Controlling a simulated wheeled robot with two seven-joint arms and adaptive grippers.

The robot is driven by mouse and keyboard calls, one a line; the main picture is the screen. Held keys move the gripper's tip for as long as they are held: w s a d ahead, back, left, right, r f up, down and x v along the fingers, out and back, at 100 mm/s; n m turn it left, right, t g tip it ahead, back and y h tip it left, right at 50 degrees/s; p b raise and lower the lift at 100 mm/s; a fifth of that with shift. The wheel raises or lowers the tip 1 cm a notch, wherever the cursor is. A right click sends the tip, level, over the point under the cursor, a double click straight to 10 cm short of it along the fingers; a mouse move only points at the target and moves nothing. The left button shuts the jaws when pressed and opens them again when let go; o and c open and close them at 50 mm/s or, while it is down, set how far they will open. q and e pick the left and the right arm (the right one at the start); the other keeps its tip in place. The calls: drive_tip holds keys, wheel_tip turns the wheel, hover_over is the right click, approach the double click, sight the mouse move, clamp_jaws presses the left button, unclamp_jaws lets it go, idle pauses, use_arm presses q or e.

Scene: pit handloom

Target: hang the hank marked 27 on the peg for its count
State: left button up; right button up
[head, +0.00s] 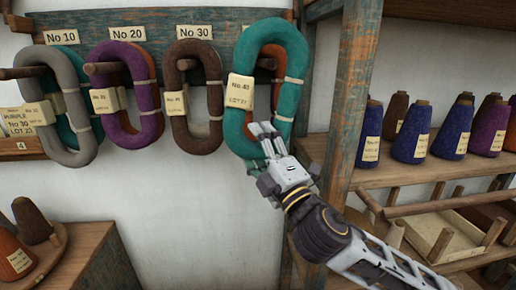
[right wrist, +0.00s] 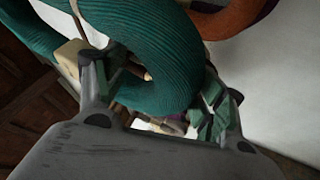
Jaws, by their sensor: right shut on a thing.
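A teal hank (head: 278,36) with a cream tag (head: 240,91) is held upright in front of the right end of the peg board. The tag reads No 40, with a small lot line that looks like 27. My right gripper (head: 267,150) is shut on the hank's lower end; in the right wrist view the teal hank (right wrist: 155,65) passes between the fingers. Behind it an orange-brown hank (head: 268,63) partly shows. The peg and count label there are hidden, so I cannot tell if the teal hank touches a peg. My left gripper is not in view.
The peg board (head: 222,20) shows labels No 10 (head: 62,37), No 20 (head: 127,33) and No 30 (head: 198,31), with grey, purple and brown hanks below. A wooden post (head: 352,90) and a shelf of cones (head: 411,132) stand close on the right.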

drive_tip(key=shift+w+a, duration=0.2)
drive_tip(key=shift+w, duration=0.7)
drive_tip(key=shift+w+a, duration=0.15)
drive_tip(key=shift+w, duration=0.75)
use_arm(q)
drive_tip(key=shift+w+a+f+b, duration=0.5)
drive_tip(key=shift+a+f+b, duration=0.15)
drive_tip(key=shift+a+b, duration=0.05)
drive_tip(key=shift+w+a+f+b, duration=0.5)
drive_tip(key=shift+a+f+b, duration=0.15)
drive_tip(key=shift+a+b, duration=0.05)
use_arm(e)
drive_tip(key=w+a+f, duration=0.1)
drive_tip(key=w+f, duration=0.2)
drive_tip(key=w, duration=0.3)
drive_tip(key=shift+f, duration=0.15)
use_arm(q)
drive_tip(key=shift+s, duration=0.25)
use_arm(e)
drive_tip(key=shift+a, duration=0.1)
drive_tip(key=o, duration=1.2)
drive_tip(key=shift+a, duration=0.1)
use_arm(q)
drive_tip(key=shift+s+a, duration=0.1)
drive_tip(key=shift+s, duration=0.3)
